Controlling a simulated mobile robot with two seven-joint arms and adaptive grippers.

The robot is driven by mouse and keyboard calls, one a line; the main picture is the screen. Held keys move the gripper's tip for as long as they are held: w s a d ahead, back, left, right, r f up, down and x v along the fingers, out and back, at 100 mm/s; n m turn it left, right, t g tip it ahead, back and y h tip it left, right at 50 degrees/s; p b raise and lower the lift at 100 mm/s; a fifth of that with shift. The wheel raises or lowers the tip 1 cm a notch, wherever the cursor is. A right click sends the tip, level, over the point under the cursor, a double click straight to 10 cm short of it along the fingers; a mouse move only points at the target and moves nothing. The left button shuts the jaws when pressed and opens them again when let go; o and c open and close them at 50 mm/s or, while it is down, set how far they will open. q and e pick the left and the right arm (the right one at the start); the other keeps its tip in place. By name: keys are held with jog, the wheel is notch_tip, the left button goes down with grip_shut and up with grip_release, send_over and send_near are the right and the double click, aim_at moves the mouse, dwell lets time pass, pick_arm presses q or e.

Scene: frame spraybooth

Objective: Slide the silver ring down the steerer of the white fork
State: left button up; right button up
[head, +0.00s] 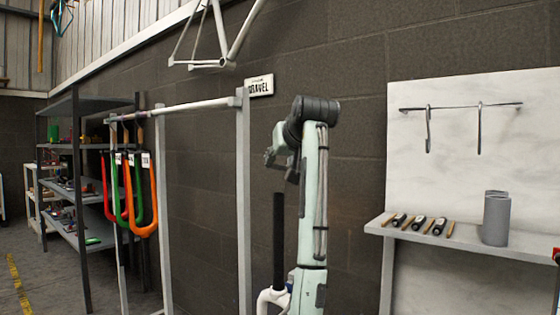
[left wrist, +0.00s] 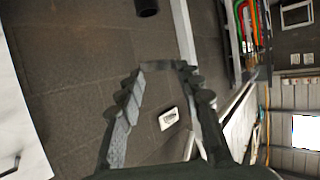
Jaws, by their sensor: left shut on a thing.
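The white fork (head: 272,298) shows at the bottom of the head view, with its black steerer (head: 279,235) standing upright. My left gripper (head: 270,158) is up and to the left of the steerer's top in that picture. In the left wrist view its fingers (left wrist: 165,72) are apart, with a thin dark piece between the tips. This fits the silver ring held edge-on, though its colour and hole cannot be made out. A dark tube end (left wrist: 147,6), apparently the steerer's, shows beyond the fingertips, apart from them. My right gripper is in neither view.
A rack (head: 245,200) with red, green and orange forks (head: 148,200) stands at left. Dark shelving (head: 80,190) is behind it. On the right, a grey ledge (head: 460,240) holds a grey cylinder (head: 496,218) and several small tools. A frame (head: 215,40) hangs above.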

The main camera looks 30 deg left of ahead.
pick_arm(q)
jog(key=shift+s, duration=0.1)
jog(key=m+t+h, duration=0.1)
jog(key=s+f+m+t+h+b, duration=0.1)
jog(key=h, duration=0.1)
jog(key=shift+a+f, duration=0.1)
jog(key=shift+f, duration=0.2)
jog(key=shift+s+f+b, duration=0.1)
jog(key=shift+f+b, duration=1)
jog(key=shift+f, duration=0.55)
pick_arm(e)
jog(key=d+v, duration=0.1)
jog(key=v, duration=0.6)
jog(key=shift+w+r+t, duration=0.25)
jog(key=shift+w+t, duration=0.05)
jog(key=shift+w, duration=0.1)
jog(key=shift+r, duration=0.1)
pick_arm(q)
jog(key=shift+p, duration=0.35)
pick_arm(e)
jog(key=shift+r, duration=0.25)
